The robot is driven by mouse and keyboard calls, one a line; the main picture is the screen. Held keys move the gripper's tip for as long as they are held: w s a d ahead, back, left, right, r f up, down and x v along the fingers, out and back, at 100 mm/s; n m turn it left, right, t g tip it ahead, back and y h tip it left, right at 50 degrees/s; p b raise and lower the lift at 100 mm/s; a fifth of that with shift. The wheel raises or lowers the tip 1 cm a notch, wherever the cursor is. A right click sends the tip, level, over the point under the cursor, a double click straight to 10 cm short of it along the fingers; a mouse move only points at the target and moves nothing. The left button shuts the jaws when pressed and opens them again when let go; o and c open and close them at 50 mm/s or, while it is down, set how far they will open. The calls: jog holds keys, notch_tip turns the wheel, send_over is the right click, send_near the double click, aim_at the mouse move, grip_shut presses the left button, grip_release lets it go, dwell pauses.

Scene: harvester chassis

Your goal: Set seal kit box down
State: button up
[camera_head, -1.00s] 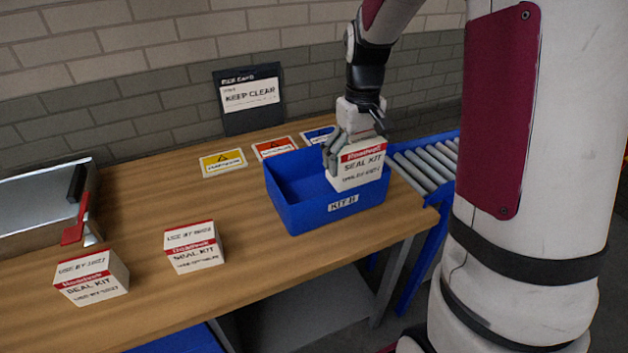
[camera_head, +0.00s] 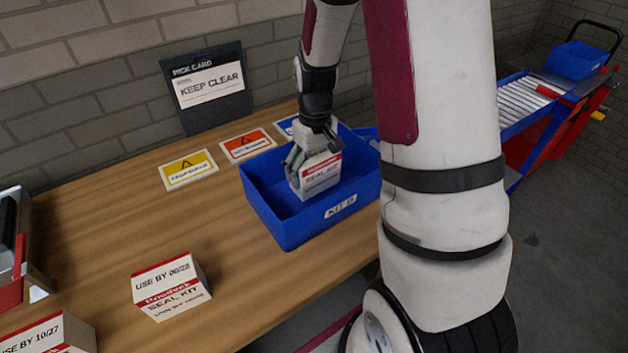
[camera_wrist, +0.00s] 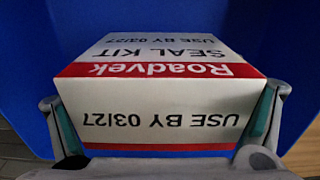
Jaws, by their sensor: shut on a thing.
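A white seal kit box (camera_head: 318,178) with a red band is held inside the blue bin (camera_head: 291,235) marked KIT B, in the bin's middle to right part. My gripper (camera_head: 299,163) is shut on this box, reaching down into the bin from above. In the wrist view the box (camera_wrist: 150,120) reads "USE BY 03/27" and sits between my two fingertips, with blue bin walls (camera_wrist: 30,75) around it. I cannot tell whether the box's underside touches the bin floor.
Another seal kit box (camera_head: 170,287) stands on the wooden table (camera_head: 110,230), and one (camera_head: 50,335) is cut off at lower left. Yellow (camera_head: 189,170) and red (camera_head: 247,144) cards lie behind the bin. A KEEP CLEAR sign (camera_head: 208,88) leans at the wall. A roller conveyor (camera_head: 522,100) is at right.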

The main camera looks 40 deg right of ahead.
aim_at(315, 181)
jog(key=shift+f, duration=2.05)
jog(key=shift+f, duration=0.15)
jog(key=o, duration=1.3)
